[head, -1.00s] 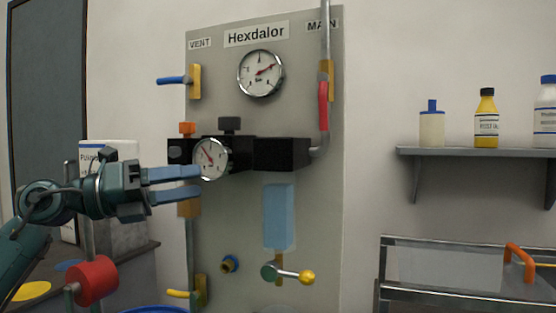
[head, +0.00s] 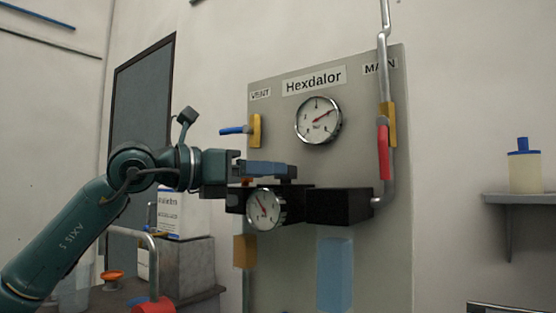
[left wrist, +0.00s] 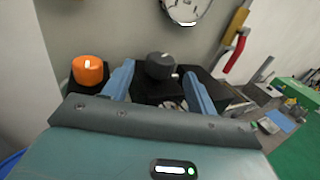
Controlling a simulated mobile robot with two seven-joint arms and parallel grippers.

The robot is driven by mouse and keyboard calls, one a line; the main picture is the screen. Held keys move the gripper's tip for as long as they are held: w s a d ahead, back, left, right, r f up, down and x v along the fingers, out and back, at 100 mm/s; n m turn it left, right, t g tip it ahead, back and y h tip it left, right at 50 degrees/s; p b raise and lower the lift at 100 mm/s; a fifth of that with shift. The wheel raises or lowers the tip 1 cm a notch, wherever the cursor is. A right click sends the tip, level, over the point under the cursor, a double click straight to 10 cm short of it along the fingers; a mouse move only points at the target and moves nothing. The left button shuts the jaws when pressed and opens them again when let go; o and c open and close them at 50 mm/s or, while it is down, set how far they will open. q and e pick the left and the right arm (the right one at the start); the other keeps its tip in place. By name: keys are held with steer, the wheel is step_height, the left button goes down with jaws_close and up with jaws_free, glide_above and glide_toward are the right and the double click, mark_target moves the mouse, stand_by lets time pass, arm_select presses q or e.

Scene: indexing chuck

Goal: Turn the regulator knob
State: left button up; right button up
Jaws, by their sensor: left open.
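My left gripper (head: 290,171) is open, its blue fingers level just above the black regulator block (head: 340,205). In the left wrist view, a dark grey knob (left wrist: 160,66) with a pale mark stands on the block (left wrist: 143,90) between the fingertips, with one finger on each side; I cannot tell whether they touch it. This grey knob is hidden behind the fingers in the head view. An orange knob (left wrist: 89,69) stands left of the left finger, outside the grip; a sliver of it (head: 248,181) shows under the gripper in the head view. My right gripper is not in view.
The small gauge (head: 266,209) sits on the block's front. A larger gauge (head: 318,121), blue-handled vent valve (head: 236,130) and red main handle (head: 383,152) are on the panel (head: 285,108). A shelf (head: 520,198) with a bottle is at right.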

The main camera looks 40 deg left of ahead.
arm_select(q)
steer(key=x, duration=0.3)
steer(key=shift+p, duration=0.35)
steer(key=shift+w+d, duration=0.1)
steer(key=shift+w, duration=0.15)
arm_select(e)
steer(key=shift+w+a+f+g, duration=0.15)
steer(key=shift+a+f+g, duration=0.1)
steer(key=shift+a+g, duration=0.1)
arm_select(q)
steer(key=shift+c, duration=0.5)
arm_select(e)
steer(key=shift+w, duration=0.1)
